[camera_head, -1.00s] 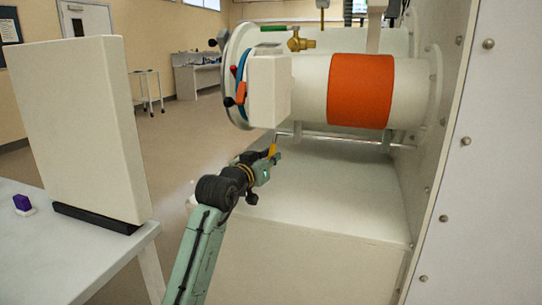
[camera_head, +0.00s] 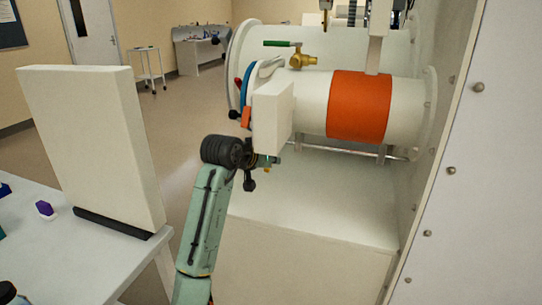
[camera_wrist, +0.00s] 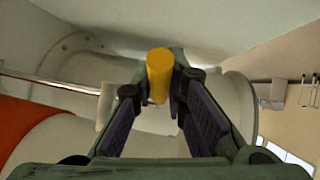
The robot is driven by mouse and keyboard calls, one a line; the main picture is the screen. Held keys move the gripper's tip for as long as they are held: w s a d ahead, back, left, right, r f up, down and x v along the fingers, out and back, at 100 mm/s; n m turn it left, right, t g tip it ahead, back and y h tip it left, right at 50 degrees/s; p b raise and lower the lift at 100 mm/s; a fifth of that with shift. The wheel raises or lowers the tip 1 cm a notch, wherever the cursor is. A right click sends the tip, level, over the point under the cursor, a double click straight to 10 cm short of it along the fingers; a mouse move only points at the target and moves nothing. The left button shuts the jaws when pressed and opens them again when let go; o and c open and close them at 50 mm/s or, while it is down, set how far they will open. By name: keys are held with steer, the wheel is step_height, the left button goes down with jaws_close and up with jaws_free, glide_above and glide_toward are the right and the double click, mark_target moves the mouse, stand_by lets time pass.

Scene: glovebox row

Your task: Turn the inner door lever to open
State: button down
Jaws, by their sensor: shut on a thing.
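The yellow cylindrical grip of the inner door lever (camera_wrist: 160,78) stands between my fingertips in the wrist view. My gripper (camera_wrist: 160,88) is shut on it, with one dark finger pad on each side. In the head view my gripper (camera_head: 268,161) is below the white box (camera_head: 272,118) at the near end of the white transfer tube (camera_head: 313,103). My own wrist and the box hide most of the lever there. The rest of the lever and its pivot cannot be made out.
The tube has an orange band (camera_head: 359,106) and a brass valve with a green handle (camera_head: 282,43) above it. A metal rod (camera_wrist: 60,82) runs close to my fingers. A white ledge (camera_head: 310,205) lies below. A table with an upright white panel (camera_head: 92,145) stands at left.

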stand_by(0.3)
steer(key=c, duration=1.6)
jaws_free()
steer(key=v, duration=1.2)
